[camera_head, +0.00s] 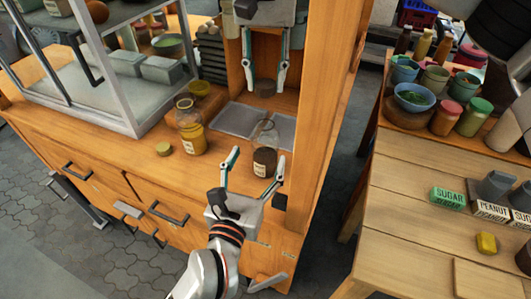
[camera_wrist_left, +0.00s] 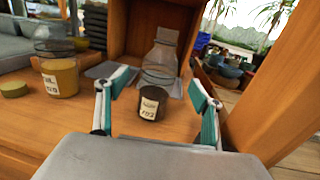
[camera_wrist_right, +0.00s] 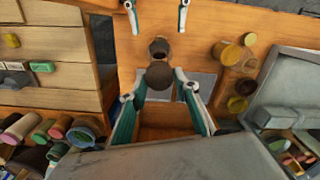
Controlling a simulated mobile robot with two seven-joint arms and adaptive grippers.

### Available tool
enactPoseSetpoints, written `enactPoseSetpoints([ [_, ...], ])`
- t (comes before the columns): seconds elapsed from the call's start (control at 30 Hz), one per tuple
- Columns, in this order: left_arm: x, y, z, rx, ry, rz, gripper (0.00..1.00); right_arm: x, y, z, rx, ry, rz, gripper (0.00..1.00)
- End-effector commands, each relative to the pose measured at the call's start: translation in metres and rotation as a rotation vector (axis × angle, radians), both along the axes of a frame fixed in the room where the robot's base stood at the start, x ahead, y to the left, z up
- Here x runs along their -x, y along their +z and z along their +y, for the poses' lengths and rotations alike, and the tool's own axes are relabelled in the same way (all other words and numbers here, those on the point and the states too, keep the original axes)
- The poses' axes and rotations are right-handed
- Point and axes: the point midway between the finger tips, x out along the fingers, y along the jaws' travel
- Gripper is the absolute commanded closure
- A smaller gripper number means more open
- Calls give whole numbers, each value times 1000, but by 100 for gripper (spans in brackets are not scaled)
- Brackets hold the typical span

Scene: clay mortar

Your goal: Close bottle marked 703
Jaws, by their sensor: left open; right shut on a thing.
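The bottle (camera_head: 265,160) has clear upper glass and dark contents. Its label in the left wrist view (camera_wrist_left: 149,107) seems to read 703. It stands upright on the wooden counter, its top uncovered in the right wrist view (camera_wrist_right: 159,47). My left gripper (camera_head: 259,154) is open, with its fingers on either side of this bottle; contact cannot be told. My right gripper (camera_head: 266,91) is shut on a dark round lid (camera_wrist_right: 159,74), held apart from the bottle, behind it in the head view.
A bottle with yellow contents (camera_head: 190,130) stands to the left, with a yellow-green lid (camera_head: 164,149) beside it. Grey panels (camera_head: 238,120) lie behind. A wooden upright (camera_head: 322,110) bounds the right side. A glass case (camera_head: 130,60) stands at left.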

Motion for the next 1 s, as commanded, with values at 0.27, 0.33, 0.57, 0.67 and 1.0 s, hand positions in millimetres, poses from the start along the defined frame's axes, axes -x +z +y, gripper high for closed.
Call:
enactPoseSetpoints([
  [0.27,-45,1,-12,1,1,-1,33,0,0,0,0,0,0,76],
  [0.33,-53,0,-15,-1,1,-1,33,0,0,0,0,0,0,76],
  [0.57,-66,1,-18,1,0,0,33,0,0,0,0,0,0,76],
  [0.67,-67,0,-19,0,0,0,33,0,0,0,0,0,0,76],
  [1.0,-67,0,-18,0,0,0,70,0,0,0,0,0,0,76],
])
